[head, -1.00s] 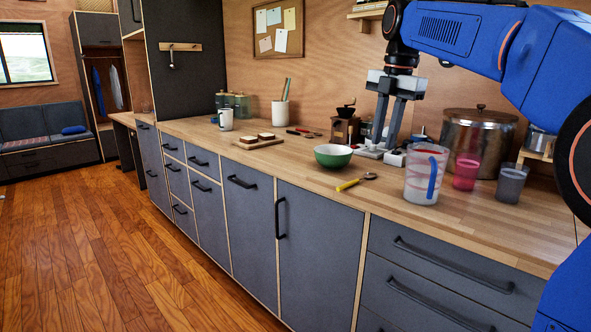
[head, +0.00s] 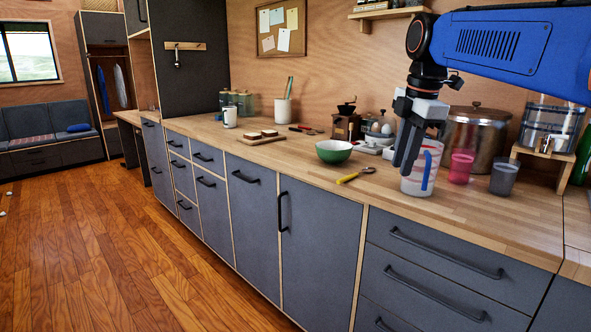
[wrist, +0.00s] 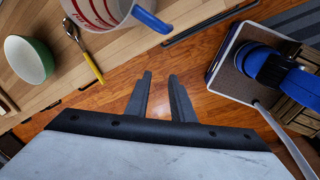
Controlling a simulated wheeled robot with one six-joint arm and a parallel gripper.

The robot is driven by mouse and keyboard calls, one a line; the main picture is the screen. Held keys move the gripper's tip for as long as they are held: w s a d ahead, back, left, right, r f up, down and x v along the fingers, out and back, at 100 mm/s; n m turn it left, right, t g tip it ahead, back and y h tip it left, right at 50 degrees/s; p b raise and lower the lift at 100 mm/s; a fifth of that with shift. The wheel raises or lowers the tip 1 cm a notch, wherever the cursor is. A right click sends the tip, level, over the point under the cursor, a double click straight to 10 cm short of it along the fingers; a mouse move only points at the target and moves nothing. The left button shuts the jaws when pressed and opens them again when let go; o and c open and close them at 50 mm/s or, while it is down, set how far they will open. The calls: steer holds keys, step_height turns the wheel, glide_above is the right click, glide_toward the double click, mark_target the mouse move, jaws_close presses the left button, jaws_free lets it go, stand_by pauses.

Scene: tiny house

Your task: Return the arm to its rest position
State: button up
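My gripper (head: 403,166) hangs from the blue arm with its dark fingers pointing down, in front of the measuring jug (head: 416,184) in the head view. In the wrist view my gripper (wrist: 160,75) has its two fingers apart, with bare wooden floor showing between them and nothing held. The jug, clear with red marks and a blue handle, shows at the top of the wrist view (wrist: 98,12), beyond the fingertips. In the head view the fingers cover part of the jug.
A green bowl (head: 333,152) and a yellow-handled spoon (head: 354,176) lie left of the jug on the wooden counter (head: 300,165). A pink cup (head: 460,168), a grey cup (head: 503,178) and a steel pot (head: 480,135) stand to the right.

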steer(key=s+d+f+m+t, duration=0.1)
steer(key=s+d+f+m, duration=0.1)
steer(key=s+f+m, duration=0.8)
steer(key=s+d+f+m+t, duration=0.2)
steer(key=s+f+m, duration=0.7)
steer(key=s+f, duration=0.6)
step_height(320, 180, down, 2)
steer(key=shift+s+d+f+m+h, duration=0.15)
steer(key=shift+d+m+h, duration=0.2)
steer(key=shift+m+h, duration=0.05)
